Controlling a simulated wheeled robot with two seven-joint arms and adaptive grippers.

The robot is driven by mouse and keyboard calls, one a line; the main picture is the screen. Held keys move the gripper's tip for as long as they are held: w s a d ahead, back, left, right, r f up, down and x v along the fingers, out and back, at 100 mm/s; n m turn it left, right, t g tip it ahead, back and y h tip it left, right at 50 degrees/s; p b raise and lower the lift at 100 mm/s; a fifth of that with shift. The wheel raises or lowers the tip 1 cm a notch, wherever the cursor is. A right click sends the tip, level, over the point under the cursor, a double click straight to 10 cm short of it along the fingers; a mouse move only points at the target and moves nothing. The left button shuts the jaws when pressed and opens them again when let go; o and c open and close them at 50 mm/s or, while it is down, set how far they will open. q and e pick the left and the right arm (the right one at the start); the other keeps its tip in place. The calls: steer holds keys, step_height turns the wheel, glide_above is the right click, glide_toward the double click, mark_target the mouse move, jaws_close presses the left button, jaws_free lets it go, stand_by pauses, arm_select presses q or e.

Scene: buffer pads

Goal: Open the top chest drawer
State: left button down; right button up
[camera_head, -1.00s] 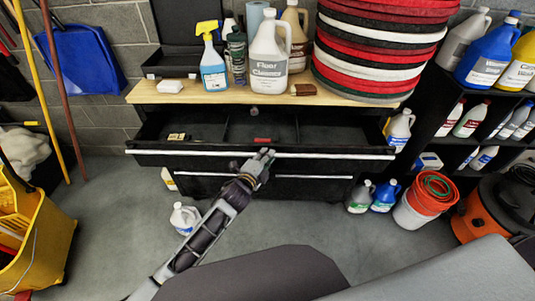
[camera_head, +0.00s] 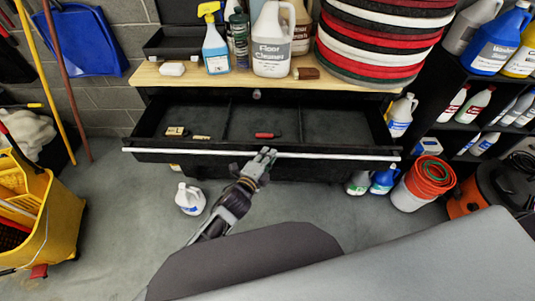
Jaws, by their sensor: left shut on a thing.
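The black chest (camera_head: 340,93) with a wooden top stands ahead in the head view. Its top drawer (camera_head: 347,128) is pulled well out, and its compartments show. A few small items and a red-handled tool (camera_head: 267,135) lie inside. A long pale handle (camera_head: 335,156) runs along the drawer's front edge. My left gripper (camera_head: 265,156) is shut on this handle near its middle. My right gripper is not in view.
Several bottles and a stack of red, white and black pads (camera_head: 380,40) stand on the chest top. A yellow mop bucket (camera_head: 45,215) is at left. A white jug (camera_head: 190,198), red buckets (camera_head: 425,182) and an orange vacuum (camera_head: 470,199) stand on the floor.

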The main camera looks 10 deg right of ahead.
arm_select(q)
steer(key=shift+f, duration=0.1)
steer(key=c, duration=1.4)
jaws_free()
steer(key=shift+c, duration=0.2)
steer(key=v, duration=1.2)
